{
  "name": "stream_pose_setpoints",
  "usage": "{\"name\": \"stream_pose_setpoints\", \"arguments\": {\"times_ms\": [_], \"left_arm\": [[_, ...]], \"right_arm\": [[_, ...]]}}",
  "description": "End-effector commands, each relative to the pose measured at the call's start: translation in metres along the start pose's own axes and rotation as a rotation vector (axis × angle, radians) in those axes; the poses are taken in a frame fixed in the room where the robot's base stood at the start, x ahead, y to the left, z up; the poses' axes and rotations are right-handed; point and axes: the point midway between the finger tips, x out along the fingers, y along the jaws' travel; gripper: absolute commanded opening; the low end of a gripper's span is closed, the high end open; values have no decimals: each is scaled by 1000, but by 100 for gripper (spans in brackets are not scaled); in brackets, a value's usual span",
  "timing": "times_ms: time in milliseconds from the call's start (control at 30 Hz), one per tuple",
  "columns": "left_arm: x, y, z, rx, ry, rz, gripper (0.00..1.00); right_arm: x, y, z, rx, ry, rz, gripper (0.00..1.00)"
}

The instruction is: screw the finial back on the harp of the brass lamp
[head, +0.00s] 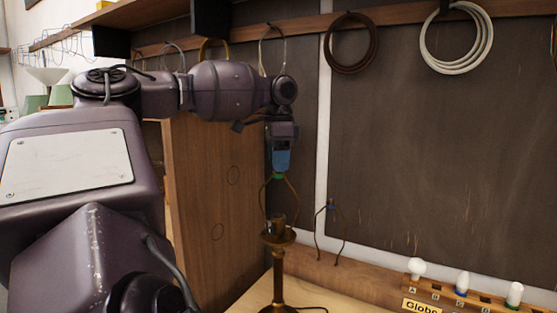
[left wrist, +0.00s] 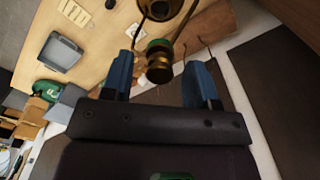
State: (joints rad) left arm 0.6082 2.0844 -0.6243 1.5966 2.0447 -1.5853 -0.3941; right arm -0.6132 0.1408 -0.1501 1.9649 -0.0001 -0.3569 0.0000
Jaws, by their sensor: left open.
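The brass lamp (head: 278,262) stands upright on the bench in the head view, with its thin harp (head: 295,195) rising to a green-marked top. My left gripper (head: 281,168) points down right over the harp's top. In the left wrist view a small brass finial (left wrist: 159,72) with a green band beneath it sits at the top of the harp, between the blue fingers of my left gripper (left wrist: 161,62). The fingers are open, with a gap on both sides of the finial. How far it is threaded on cannot be told. My right gripper is not in view.
A second harp with a blue top (head: 331,206) stands at the back of the bench, right of the lamp. A wooden rack (head: 440,292) with several bulbs is at the lower right. Cable coils (head: 350,67) hang on the dark back board. A grey tray (left wrist: 62,52) lies on the bench.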

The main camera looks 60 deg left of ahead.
Motion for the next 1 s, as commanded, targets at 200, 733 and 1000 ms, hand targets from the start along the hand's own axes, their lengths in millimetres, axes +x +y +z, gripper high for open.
{"name": "stream_pose_setpoints", "arguments": {"times_ms": [200, 733, 1000], "left_arm": [[0, 0, 0, 1, 0, 0, 46], [0, 0, 0, 135, 1, 0, 0], [1, 0, 0, 411, 0, 1, 0]], "right_arm": [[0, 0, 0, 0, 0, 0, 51], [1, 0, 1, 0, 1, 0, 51], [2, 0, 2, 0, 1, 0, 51]]}}
